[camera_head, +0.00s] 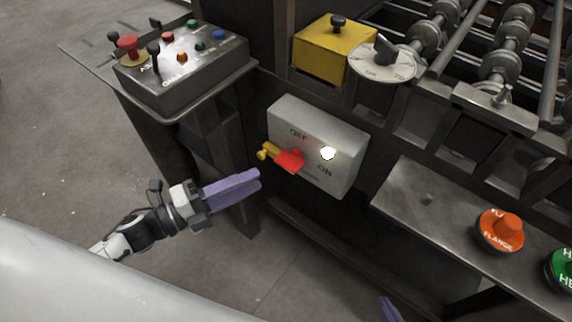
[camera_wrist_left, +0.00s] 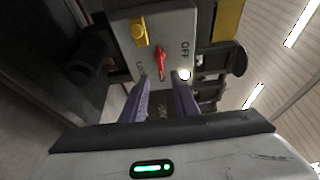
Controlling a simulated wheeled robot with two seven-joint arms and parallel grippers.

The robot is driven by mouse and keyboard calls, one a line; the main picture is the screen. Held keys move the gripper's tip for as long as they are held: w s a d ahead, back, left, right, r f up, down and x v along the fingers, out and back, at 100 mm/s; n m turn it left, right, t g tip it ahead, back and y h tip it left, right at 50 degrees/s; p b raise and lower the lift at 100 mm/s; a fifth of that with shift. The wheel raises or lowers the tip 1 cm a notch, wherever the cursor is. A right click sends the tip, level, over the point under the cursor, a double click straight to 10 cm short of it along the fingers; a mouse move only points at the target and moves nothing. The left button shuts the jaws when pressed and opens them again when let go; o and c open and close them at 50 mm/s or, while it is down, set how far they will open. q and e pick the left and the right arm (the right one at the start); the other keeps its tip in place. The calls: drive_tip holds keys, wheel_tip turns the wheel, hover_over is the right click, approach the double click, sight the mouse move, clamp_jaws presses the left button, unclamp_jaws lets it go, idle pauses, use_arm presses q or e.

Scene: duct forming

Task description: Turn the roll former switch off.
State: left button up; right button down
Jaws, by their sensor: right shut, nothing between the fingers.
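The roll former switch box (camera_head: 345,180) is a grey box with OFF at its upper left and ON at its lower right. A red switch handle (camera_head: 290,160) sits on its face, with a yellow knobbed part (camera_head: 265,152) to its left. A white lamp (camera_head: 328,153) glows beside it. The left wrist view also shows the red handle (camera_wrist_left: 160,62), yellow part (camera_wrist_left: 139,32) and lamp (camera_wrist_left: 184,74). My left gripper (camera_head: 257,180) is just left of the box, apart from the handle; its purple fingers (camera_wrist_left: 163,90) are spread and empty. Only a tip of my right gripper (camera_head: 389,309) shows at the bottom.
A control box (camera_head: 185,70) with buttons and levers stands on a plate at upper left. A yellow block (camera_head: 322,50) and a dial (camera_head: 383,64) sit above the switch box. A shelf with an orange FLANGE knob (camera_head: 499,232) and a green knob (camera_head: 562,269) juts out at right.

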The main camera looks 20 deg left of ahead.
sight(282, 167)
use_arm(q)
drive_tip(key=x, duration=0.8)
drive_tip(key=shift+w+d+r, duration=0.1)
drive_tip(key=shift+w+d, duration=0.05)
drive_tip(key=shift+w, duration=0.1)
drive_tip(key=shift+w+d, duration=0.45)
drive_tip(key=shift+w, duration=0.05)
clamp_jaws()
